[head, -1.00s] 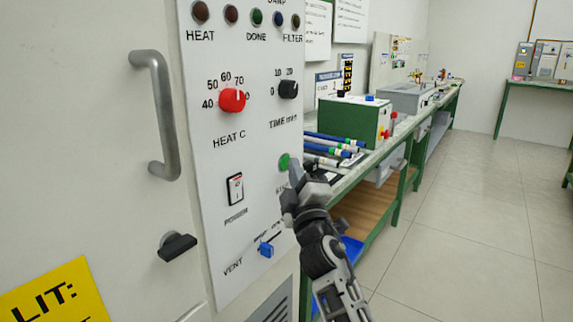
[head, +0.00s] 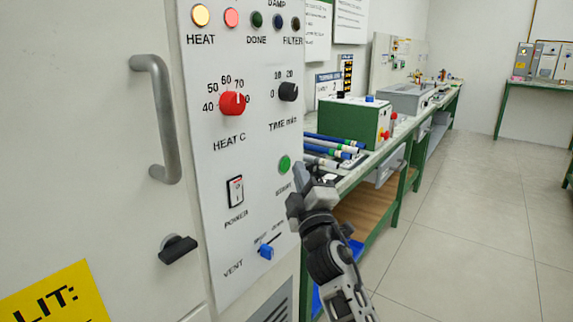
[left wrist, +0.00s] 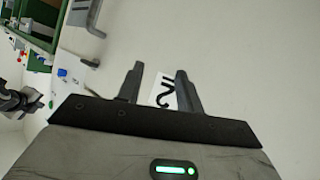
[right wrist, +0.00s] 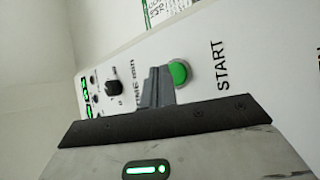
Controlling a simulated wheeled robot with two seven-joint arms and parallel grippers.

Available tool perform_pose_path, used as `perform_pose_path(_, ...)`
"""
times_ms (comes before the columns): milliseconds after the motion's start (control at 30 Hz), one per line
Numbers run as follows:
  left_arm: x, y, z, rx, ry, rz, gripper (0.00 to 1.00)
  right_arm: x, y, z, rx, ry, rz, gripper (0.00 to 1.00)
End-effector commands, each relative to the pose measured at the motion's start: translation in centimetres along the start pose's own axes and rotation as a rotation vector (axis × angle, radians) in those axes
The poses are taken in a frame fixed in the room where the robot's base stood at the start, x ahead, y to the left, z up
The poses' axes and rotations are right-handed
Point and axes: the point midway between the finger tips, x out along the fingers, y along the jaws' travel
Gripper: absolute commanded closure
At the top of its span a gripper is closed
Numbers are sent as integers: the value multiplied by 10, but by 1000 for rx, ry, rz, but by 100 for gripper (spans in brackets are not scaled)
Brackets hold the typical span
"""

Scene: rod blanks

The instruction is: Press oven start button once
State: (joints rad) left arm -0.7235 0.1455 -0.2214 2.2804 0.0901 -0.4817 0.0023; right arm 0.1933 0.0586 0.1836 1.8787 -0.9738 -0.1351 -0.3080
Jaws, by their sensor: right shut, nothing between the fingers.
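The green START button (head: 284,164) is on the white oven panel (head: 245,190), and its cap is fully in view. My right gripper (head: 300,176) is shut and empty, its tips just right of and below the button in the head view, apart from it. In the right wrist view, the shut fingers (right wrist: 157,86) appear beside the green button (right wrist: 179,73), with the START label to its right.
The panel also carries a red heat knob (head: 232,103), a black time knob (head: 288,91), a power switch (head: 235,191) and a blue vent slider (head: 266,252). A grey door handle (head: 163,120) sticks out at left. A workbench with rods stands behind; the floor at right is clear.

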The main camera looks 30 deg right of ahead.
Motion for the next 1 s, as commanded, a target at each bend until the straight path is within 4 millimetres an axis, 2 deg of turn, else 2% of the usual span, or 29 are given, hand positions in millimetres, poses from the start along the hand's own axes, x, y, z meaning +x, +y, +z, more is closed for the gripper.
perform_pose_path(267,-1,0,0,-1,-1,0,64,-2,1,1,0,0,-1,100)
perform_pose_path(700,-6,2,-11,-1,0,0,64,-30,22,22,0,-1,-2,100)
perform_pose_path(1000,-6,1,-14,1,7,0,64,-35,25,26,0,0,0,100)
